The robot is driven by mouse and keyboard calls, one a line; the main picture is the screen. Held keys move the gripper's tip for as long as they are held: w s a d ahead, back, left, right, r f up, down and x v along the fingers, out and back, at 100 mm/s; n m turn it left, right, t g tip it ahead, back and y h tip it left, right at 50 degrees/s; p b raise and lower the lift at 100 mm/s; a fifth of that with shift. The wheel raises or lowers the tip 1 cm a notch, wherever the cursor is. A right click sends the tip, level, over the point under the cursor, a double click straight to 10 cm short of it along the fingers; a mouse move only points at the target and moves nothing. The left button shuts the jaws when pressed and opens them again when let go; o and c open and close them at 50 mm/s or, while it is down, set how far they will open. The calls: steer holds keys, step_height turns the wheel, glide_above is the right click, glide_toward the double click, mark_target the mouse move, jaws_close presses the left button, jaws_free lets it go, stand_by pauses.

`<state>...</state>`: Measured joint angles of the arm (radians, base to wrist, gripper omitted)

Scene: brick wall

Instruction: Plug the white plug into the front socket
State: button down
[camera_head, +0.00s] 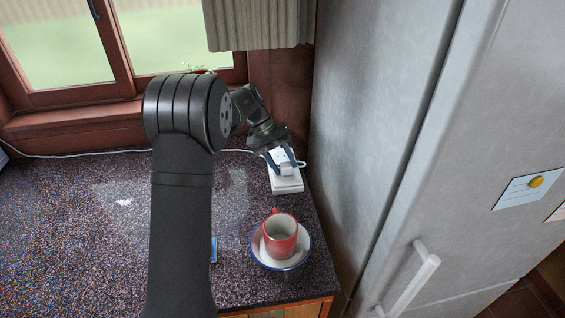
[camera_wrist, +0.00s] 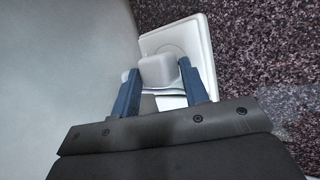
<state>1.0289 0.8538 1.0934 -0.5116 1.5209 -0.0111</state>
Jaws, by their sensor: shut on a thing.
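The white plug (camera_wrist: 158,70) is between the two blue fingers of my gripper (camera_wrist: 160,86) in the wrist view. My gripper (camera_head: 280,160) is shut on it, and in the head view the plug (camera_head: 281,156) shows at the fingertips. A white socket block (camera_head: 287,185) lies on the counter below and in front of the plug; in the wrist view the socket block (camera_wrist: 197,34) shows a round recess partly covered by the plug. I cannot tell whether the plug touches the socket or is in it.
A red mug (camera_head: 281,236) stands on a blue-rimmed white saucer (camera_head: 258,257) near the counter's front edge. The fridge (camera_head: 385,110) stands close on the right. A white cable (camera_head: 95,155) runs along the back. The speckled counter (camera_head: 80,215) is mostly clear on the left.

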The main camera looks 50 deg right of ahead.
steer(key=shift+a+f, duration=0.2)
steer(key=shift+f, duration=0.85)
steer(key=c, duration=0.9)
jaws_free()
steer(key=shift+s, duration=0.1)
steer(key=shift+o, duration=0.8)
steer(key=v, duration=1)
steer(key=shift+s+d+r, duration=0.25)
steer(key=shift+s, duration=0.2)
steer(key=shift+w+x, duration=0.15)
steer(key=shift+x, duration=1.3)
steer(key=shift+w+x, duration=0.15)
steer(key=shift+x, duration=1.3)
steer(key=shift+f, duration=0.2)
steer(key=shift+c, duration=1.1)
